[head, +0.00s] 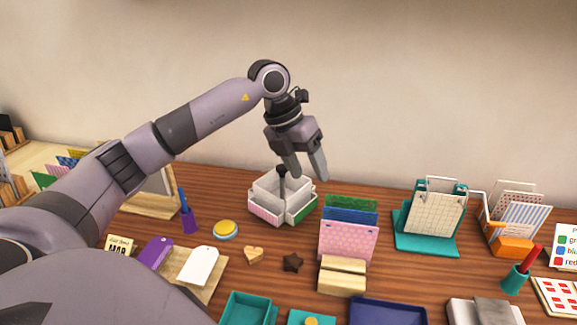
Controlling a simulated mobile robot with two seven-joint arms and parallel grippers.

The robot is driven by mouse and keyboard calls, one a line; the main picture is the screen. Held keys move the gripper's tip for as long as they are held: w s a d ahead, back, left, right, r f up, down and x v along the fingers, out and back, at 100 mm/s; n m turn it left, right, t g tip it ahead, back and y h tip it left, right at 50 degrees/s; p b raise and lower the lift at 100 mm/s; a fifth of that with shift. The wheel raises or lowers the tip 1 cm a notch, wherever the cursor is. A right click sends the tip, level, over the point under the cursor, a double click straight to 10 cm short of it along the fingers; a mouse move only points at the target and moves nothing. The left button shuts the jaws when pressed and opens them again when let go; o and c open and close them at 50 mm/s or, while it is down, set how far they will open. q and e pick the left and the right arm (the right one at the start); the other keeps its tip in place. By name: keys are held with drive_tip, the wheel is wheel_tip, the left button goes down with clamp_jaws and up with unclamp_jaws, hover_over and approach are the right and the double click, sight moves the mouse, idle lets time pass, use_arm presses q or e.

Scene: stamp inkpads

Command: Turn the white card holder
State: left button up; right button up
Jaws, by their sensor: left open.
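The white card holder (283,199) stands on the wooden table, near the back and the middle of the head view. It is a low, boxy holder with several compartments, a dark upright post with a knob in its middle, and pink and green cards on its outer sides. My left gripper (306,172) points downward just above and to the right of the post. Its two fingers are apart with nothing visible between them. I cannot tell whether a finger touches the holder. My right gripper is not in view.
Blue, green and pink cards (348,242) stand in a wooden block right of the holder. A yellow-topped round pad (225,230), wooden heart (253,254) and dark star (292,262) lie in front. A teal calendar stand (425,243) is farther right.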

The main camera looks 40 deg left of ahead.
sight(282, 167)
use_arm(q)
drive_tip(key=w+a+r+n+t+y, duration=0.1)
drive_tip(key=a+n+y, duration=0.35)
drive_tip(key=a, duration=0.45)
drive_tip(key=shift+m+y, duration=0.35)
drive_tip(key=shift+m, duration=0.1)
drive_tip(key=x, duration=0.7)
drive_tip(key=shift+w+a+r+b, duration=0.15)
drive_tip(key=shift+w+a+b, duration=0.05)
drive_tip(key=shift+w+b, duration=0.1)
clamp_jaws()
